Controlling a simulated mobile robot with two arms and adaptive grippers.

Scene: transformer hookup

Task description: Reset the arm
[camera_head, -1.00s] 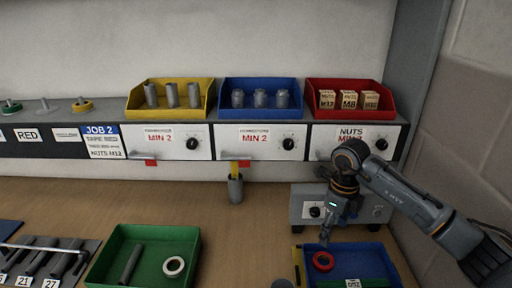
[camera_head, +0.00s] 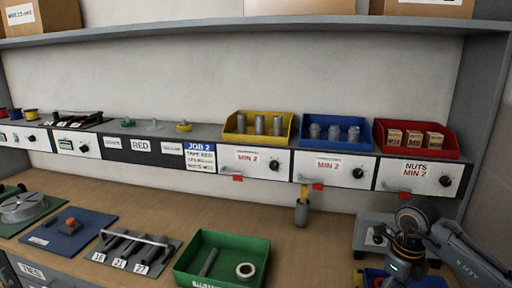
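My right arm comes in from the lower right, and its gripper (camera_head: 394,272) points down over the blue tray (camera_head: 434,283) at the bottom right. The arm hides much of the tray, and I cannot tell whether the fingers are open or shut. A small red thing shows by the gripper. My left arm and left gripper are not in view.
Yellow (camera_head: 286,136), blue (camera_head: 309,142) and red (camera_head: 383,147) bins stand on the ledge. A green tray (camera_head: 190,272) holds a grey rod and a white ring. A tool rack (camera_head: 100,257) lies left of it.

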